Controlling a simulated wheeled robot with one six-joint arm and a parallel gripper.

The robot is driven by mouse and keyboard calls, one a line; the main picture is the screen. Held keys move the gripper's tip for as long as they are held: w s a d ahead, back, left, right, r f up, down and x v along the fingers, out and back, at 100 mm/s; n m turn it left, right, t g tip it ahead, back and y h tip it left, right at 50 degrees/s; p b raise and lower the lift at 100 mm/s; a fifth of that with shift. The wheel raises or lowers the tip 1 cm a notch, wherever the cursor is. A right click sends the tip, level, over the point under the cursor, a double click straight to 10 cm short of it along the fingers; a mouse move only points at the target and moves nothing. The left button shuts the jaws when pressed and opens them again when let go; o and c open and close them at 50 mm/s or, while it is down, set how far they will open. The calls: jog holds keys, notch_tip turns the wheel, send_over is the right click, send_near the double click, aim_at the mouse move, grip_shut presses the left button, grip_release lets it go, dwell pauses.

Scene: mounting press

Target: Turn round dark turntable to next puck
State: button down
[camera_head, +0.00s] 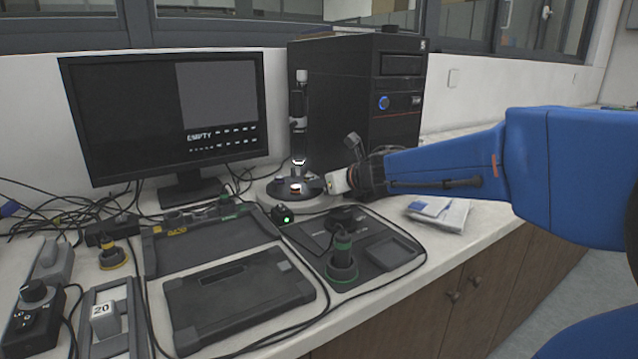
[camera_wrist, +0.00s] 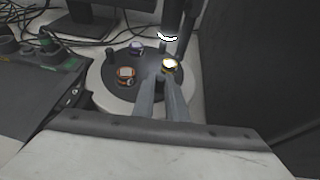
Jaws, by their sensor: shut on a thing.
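The round dark turntable (camera_wrist: 112,94) sits on a pale round base in the wrist view; it also shows in the head view (camera_head: 309,184). Several pucks stand on it: an orange-rimmed puck (camera_wrist: 126,75) at the left, a blue-rimmed puck (camera_wrist: 137,47) at the back, and a yellow-rimmed puck (camera_wrist: 169,66) lit under the dark microscope-like tube (camera_wrist: 172,18). My gripper (camera_wrist: 160,82) reaches over the turntable's near side, its fingers shut around a small dark peg (camera_wrist: 160,78) on the turntable. The fingertips are just in front of the yellow-rimmed puck. In the head view my gripper (camera_head: 328,184) is at the turntable's right edge.
A monitor (camera_head: 165,115) reading "EMPTY" stands behind at left, and a black computer tower (camera_head: 360,100) behind the turntable. Dark trays, a green-ringed tool (camera_head: 342,262) and cables fill the bench front. A plastic packet (camera_head: 438,212) lies below my arm.

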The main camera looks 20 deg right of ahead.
dwell(0.3)
jog(key=c, duration=1.8)
grip_release()
jog(key=shift+o, duration=0.2)
jog(key=v, duration=1.7)
jog(key=shift+s, duration=0.25)
jog(key=shift+c, duration=0.7)
